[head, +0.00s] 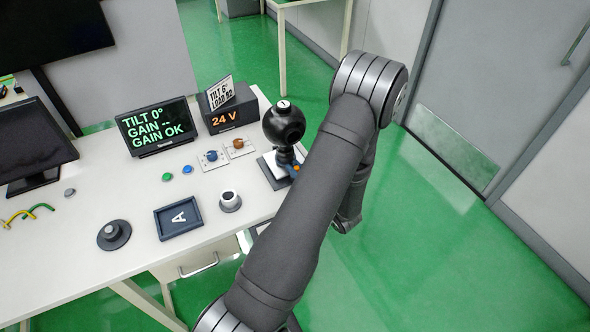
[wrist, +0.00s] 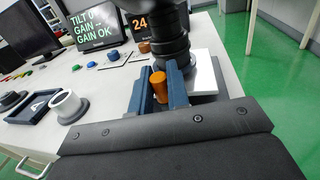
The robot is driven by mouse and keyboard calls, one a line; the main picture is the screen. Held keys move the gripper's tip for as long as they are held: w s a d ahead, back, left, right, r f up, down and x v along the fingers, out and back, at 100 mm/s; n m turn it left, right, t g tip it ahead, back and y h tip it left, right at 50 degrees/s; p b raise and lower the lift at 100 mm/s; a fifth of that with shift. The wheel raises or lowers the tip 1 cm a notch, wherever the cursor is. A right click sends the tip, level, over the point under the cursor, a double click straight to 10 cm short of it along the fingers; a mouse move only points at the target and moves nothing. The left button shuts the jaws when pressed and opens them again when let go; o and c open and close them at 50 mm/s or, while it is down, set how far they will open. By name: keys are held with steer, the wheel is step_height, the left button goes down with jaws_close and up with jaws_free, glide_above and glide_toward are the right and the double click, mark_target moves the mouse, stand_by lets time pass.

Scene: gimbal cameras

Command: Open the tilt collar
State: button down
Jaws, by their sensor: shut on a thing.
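The gimbal camera (head: 284,124) is a black ball on a dark post, upright on a white base plate (head: 272,172) at the table's right edge. In the wrist view, the post's dark ringed collar (wrist: 171,45) fills the top middle. A small orange lever (wrist: 159,86) stands below it, and a bit of orange shows in the head view (head: 297,168). My gripper (wrist: 160,92) has its two blue fingers shut on the orange lever, one on each side. In the head view, my arm hides most of the gripper.
A screen (head: 155,127) reads "TILT 0°, GAIN --, GAIN OK". A 24 V box (head: 226,118) with a card on top stands beside it. Blue and orange knobs (head: 238,146), a white-topped cup (head: 230,200) and a tray marked A (head: 160,233) lie left of the gimbal.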

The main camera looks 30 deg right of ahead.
steer(key=shift+d+n+y, duration=0.3)
steer(key=shift+n+y, duration=0.1)
steer(key=shift+y, duration=0.2)
steer(key=c, duration=1.4)
jaws_free()
steer(key=shift+c, duration=0.2)
steer(key=v, duration=1.7)
steer(key=shift+s+r, duration=0.2)
steer(key=shift+r, duration=0.05)
steer(key=shift+w, duration=0.15)
steer(key=x, duration=1.7)
steer(key=shift+f, duration=0.25)
